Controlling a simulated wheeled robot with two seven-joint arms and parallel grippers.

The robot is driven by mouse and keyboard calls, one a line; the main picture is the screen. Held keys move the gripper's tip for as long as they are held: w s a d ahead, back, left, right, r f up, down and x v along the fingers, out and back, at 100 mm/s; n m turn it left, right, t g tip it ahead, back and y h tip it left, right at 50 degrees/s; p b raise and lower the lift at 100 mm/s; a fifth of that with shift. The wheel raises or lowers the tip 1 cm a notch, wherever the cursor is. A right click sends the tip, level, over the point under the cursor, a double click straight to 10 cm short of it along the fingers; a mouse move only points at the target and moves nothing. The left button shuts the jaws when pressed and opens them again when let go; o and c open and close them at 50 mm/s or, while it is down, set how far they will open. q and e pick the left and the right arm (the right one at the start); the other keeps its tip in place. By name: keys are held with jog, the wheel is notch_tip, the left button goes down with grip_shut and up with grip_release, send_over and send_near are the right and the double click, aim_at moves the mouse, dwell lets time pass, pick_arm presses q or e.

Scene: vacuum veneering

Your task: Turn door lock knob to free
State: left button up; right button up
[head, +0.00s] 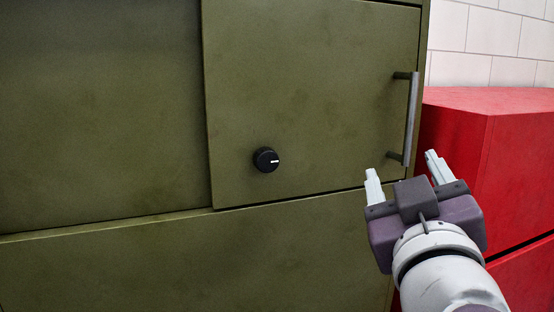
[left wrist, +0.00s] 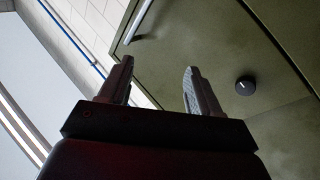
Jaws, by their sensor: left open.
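The door lock knob (head: 266,160) is round and black with a white mark pointing right in the head view. It sits on the lower left part of the green door (head: 310,90). It also shows in the left wrist view (left wrist: 245,85), to the right of the fingers. My left gripper (head: 404,170) is open and empty, to the right of the knob and apart from it, near the lower end of the door handle. It shows in the left wrist view (left wrist: 158,88) too, with a gap between its fingers. My right gripper is in neither view.
A vertical grey bar handle (head: 411,118) stands out from the door's right side. A red cabinet (head: 500,150) stands to the right, before a white block wall (head: 495,45). The green panel (head: 100,100) left of the door is bare.

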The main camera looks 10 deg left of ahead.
pick_arm(q)
jog(key=s+a+n+g+y, duration=0.3)
jog(key=s+a+g+y, duration=0.25)
jog(key=a+y, duration=0.35)
jog(key=p, duration=0.2)
send_near(269, 162)
jog(key=w+a+r, duration=0.1)
jog(key=shift+h, duration=0.4)
jog(key=p+x, duration=0.2)
jog(key=x, duration=0.4)
jog(key=shift+s+a+f, duration=0.1)
jog(key=shift+s+a, duration=0.05)
jog(key=shift+a, duration=0.05)
jog(key=shift+w+a, duration=0.2)
jog(key=shift+w, duration=0.1)
jog(key=shift+w+f, duration=0.2)
jog(key=shift+w, duration=0.35)
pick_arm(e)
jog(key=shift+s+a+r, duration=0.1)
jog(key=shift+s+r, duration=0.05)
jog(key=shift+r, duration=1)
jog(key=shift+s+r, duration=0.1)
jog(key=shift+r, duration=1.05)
pick_arm(q)
jog(key=shift+s+a, duration=0.1)
jog(key=c, duration=1)
